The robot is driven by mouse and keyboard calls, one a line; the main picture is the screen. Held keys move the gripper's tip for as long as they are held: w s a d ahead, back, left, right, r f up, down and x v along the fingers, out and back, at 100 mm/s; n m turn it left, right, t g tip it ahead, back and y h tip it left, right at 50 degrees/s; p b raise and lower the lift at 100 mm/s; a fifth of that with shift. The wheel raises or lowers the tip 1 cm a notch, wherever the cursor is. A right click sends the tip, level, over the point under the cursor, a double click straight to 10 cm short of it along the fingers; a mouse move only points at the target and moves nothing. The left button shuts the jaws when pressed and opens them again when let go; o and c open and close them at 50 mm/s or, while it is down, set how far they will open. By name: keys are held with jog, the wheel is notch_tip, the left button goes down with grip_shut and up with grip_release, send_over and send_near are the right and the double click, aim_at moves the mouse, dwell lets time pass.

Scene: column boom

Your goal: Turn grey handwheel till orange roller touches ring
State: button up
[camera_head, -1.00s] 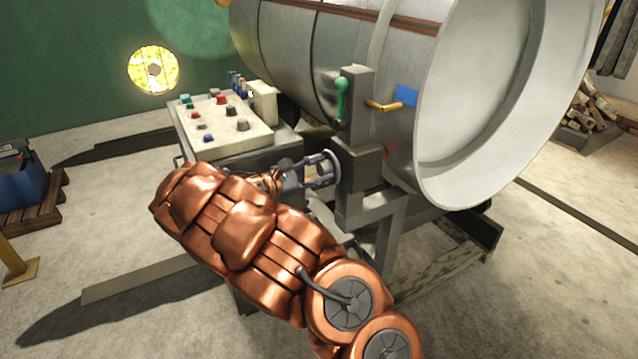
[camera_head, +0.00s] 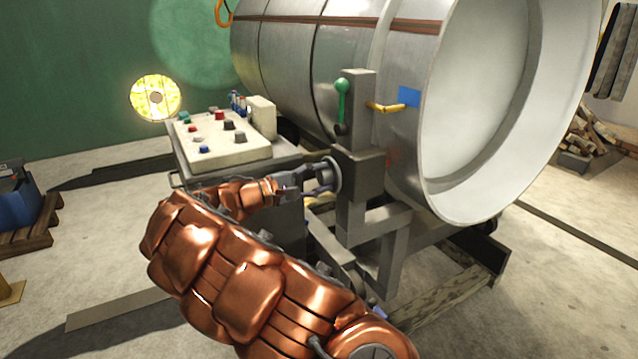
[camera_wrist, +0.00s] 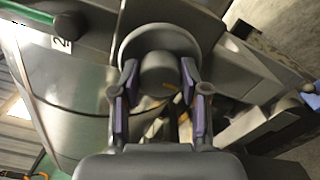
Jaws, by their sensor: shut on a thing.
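The grey handwheel (camera_head: 337,168) is on the near side of the grey upright bracket, beside the big metal drum (camera_head: 340,50). It shows as a round disc with a central hub in the wrist view (camera_wrist: 160,36). My gripper (camera_head: 324,176) is at the wheel, its fingers on either side of the hub and closed on it. The fingers also show in the wrist view (camera_wrist: 159,76). A raised band (camera_head: 380,45) runs around the drum; I cannot tell if it is the ring.
The bracket's grey frame (camera_head: 393,255) stands below.

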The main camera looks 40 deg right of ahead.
dwell(0.4)
jog(key=o, duration=1.1)
jog(key=shift+o, duration=0.2)
jog(key=shift+a, duration=0.1)
jog(key=w+a, duration=0.1)
jog(key=a, duration=1)
jog(key=shift+a, duration=0.4)
